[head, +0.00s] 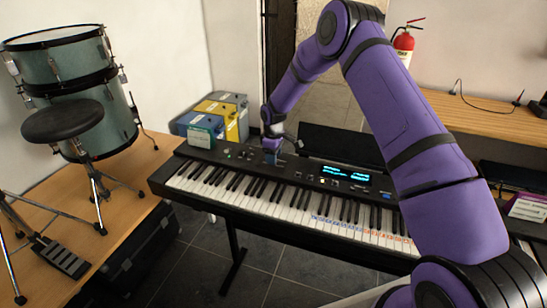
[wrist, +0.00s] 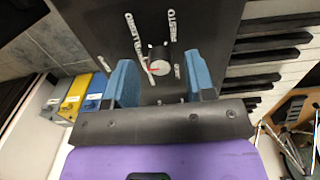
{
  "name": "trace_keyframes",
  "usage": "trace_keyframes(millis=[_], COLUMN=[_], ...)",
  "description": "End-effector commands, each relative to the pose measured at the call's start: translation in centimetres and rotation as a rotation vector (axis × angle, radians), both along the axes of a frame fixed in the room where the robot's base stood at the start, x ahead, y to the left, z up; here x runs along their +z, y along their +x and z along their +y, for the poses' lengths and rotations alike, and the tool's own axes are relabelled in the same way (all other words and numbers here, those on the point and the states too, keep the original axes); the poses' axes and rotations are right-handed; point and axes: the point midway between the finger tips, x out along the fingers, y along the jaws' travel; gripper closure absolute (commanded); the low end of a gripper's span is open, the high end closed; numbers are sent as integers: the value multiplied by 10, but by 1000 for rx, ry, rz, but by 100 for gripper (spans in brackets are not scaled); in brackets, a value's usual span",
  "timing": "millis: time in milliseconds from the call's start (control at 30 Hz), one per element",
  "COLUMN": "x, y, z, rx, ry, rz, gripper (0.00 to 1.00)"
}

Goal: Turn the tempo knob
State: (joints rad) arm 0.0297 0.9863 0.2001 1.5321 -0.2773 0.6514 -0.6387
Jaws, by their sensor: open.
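The tempo knob (wrist: 159,62) is a small round knob with a light grey top and a red mark, on the dark panel of the keyboard (head: 230,166). White lettering surrounds it in the wrist view. My gripper (wrist: 160,80) has two blue fingers, open, one on each side of the knob with a visible gap to each. I cannot tell how far the fingertips are above the panel. In the head view my gripper (head: 271,150) is over the keyboard's panel left of the lit display (head: 345,174), and it hides the knob there.
Blue and yellow cases (head: 222,112) stand behind the keyboard's left end. Drums (head: 70,85) and a black stool (head: 63,120) are at the left. White and black keys lie in front of the panel.

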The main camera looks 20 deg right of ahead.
Motion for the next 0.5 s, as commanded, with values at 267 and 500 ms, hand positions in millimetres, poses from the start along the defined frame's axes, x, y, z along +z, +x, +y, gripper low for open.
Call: trace_keyframes(millis=[267,500], x=[-9,-8], y=[0,0], z=[0,0], rx=[0,0], ry=[0,0], rz=[0,0], gripper=[50,71])
